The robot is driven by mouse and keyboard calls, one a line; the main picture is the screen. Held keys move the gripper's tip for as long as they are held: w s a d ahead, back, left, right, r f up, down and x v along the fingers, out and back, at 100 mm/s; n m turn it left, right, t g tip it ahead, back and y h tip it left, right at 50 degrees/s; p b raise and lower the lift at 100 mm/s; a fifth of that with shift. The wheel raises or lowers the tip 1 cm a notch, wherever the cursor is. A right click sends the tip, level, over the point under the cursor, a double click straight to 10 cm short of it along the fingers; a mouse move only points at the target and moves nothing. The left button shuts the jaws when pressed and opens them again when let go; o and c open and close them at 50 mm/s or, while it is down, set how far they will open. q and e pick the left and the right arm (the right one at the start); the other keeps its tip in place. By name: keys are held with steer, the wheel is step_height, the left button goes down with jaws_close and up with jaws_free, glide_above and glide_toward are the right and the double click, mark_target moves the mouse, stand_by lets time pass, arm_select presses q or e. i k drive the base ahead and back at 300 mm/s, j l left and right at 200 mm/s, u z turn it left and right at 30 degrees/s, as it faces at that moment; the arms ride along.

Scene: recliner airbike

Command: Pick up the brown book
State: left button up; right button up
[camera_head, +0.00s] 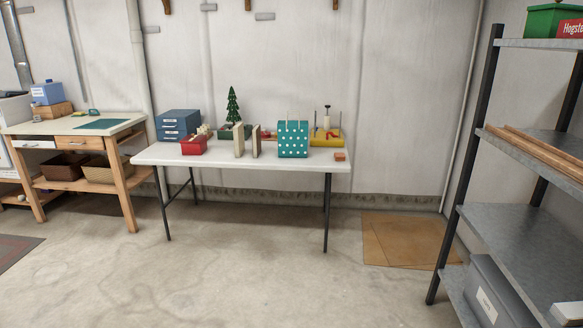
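On the white folding table (222,159) across the room, two thin upright slabs stand side by side near the middle. The left slab (239,140) is pale beige, and the right slab (256,141) shows a pale face with a brownish edge. They look like books, but no cover can be read, and I cannot tell for certain which one is the brown book. A small orange-brown block (339,156) lies near the table's right front edge.
Also on the table are blue drawers (178,124), a red bin (194,146), a small green tree (232,103), and a teal dotted box (292,140). A wooden workbench (126,180) stands left, a metal shelf (520,225) right. Floor in front is clear; a brown mat (403,240) lies right.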

mark_target(256, 137)
steer(key=i, duration=1.7)
steer(key=i+u, duration=0.15)
steer(key=i, duration=0.25)
steer(key=i+l+u, duration=0.15)
steer(key=i, duration=0.3)
steer(key=i+l+u, duration=0.2)
steer(key=i, duration=0.2)
steer(key=i+l+u, duration=0.15)
steer(key=i, duration=0.25)
steer(key=i+l+u, duration=0.85)
steer(key=i+l, duration=0.05)
steer(key=i, duration=0.05)
